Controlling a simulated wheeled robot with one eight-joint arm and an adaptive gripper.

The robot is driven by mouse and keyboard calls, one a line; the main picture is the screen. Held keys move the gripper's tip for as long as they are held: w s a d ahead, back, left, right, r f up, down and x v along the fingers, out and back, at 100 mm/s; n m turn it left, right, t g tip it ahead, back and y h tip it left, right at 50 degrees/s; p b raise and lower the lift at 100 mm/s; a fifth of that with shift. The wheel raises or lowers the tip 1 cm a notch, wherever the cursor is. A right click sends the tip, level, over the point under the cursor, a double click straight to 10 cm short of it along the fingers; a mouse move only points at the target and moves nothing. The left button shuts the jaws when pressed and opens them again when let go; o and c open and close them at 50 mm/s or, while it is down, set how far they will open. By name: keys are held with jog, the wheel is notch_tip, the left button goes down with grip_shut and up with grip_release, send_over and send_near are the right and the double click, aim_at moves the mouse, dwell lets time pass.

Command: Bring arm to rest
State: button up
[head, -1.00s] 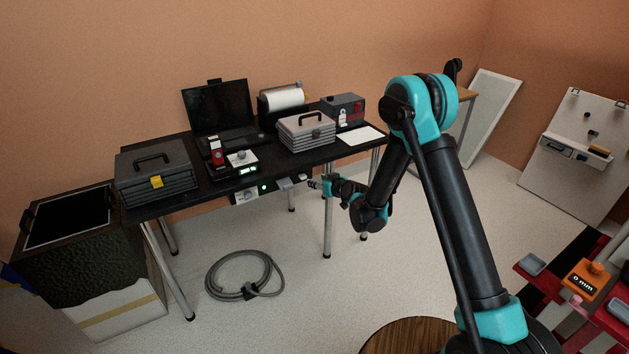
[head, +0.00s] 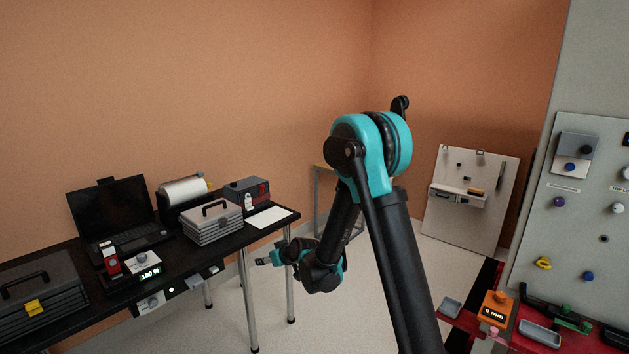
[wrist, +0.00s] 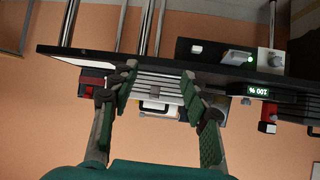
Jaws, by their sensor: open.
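My gripper (head: 272,256) is in front of the right part of the black table (head: 226,232), at about the height of its edge. In the wrist view my gripper (wrist: 155,90) has its two green-padded fingers spread apart with nothing between them. The wrist view is upside down. Beyond the fingers show the table edge and a grey ridged case (wrist: 158,75). My arm is bent, with its elbow raised high in the head view.
The table holds a laptop (head: 120,215), a grey toolbox (head: 212,222), a paper roll (head: 184,190) and a display unit (head: 148,272). A pegboard (head: 470,205) leans at the back right. A red bench with an orange gauge (head: 494,308) stands at lower right.

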jog(key=s+d+r+m+g+h, duration=0.1)
jog(key=s+d+m+h, duration=0.1)
jog(key=s+d, duration=0.6)
jog(key=s+d+r+m+g+h, duration=0.15)
jog(key=s+d, duration=0.35)
jog(key=d, duration=0.6)
jog(key=s+d+r+m+h, duration=0.2)
jog(key=s+d, duration=0.5)
jog(key=d, duration=0.2)
jog(key=s+d+f+m+g+h, duration=0.1)
jog(key=s+d+f+m+h, duration=0.1)
jog(key=s+d, duration=0.6)
jog(key=s+f, duration=0.1)
jog(key=s, duration=0.3)
jog(key=shift+w+f+m+g, duration=0.1)
jog(key=shift+m+g, duration=0.15)
